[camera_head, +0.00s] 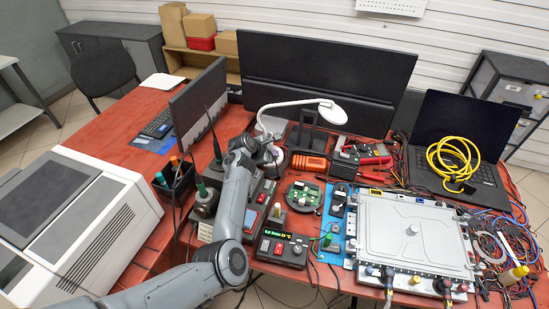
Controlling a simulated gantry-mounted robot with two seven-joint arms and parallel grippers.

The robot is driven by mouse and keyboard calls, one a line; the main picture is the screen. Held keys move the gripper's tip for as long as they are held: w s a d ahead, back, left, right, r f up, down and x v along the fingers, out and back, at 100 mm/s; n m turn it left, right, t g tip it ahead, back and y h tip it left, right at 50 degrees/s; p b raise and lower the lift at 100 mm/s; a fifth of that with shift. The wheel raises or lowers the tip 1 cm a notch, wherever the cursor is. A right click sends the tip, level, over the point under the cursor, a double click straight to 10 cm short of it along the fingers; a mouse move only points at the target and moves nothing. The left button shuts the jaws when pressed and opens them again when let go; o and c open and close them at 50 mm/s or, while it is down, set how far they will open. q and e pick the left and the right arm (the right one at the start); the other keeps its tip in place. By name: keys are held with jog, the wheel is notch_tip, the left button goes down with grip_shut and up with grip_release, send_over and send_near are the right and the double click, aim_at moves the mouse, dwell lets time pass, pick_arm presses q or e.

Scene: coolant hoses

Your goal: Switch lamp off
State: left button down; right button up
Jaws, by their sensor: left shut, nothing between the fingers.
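The white desk lamp (333,112) stands at the back of the red table, in front of the large black monitor. Its thin curved arm reaches right to a round white head. The lower part and base are partly hidden by my left arm. My left gripper (275,155) is shut and empty, close to the lamp's lower part. I cannot tell whether it touches the lamp, and the lamp's switch cannot be made out. My right gripper is not in view.
A black soldering station (282,248) with red switches and an orange device (310,162) lie near my left arm. A silver plate (415,237) with hose fittings is at the right. A laptop (465,135) carries a coiled yellow cable (452,157). The table is crowded.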

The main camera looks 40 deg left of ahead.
pick_arm(q)
jog(key=shift+f, duration=0.2)
dwell(0.4)
jog(key=shift+r, duration=0.15)
jog(key=shift+s+r+p, duration=0.1)
jog(key=shift+r+p, duration=0.4)
jog(key=shift+p, duration=0.4)
notch_tip(320, 180, up, 4)
jog(key=p, duration=0.3)
jog(key=shift+f+p, duration=0.25)
jog(key=shift+p, duration=0.05)
notch_tip(320, 180, up, 2)
jog(key=shift+r+p, duration=0.2)
jog(key=shift+p, duration=1)
jog(key=shift+r, duration=0.1)
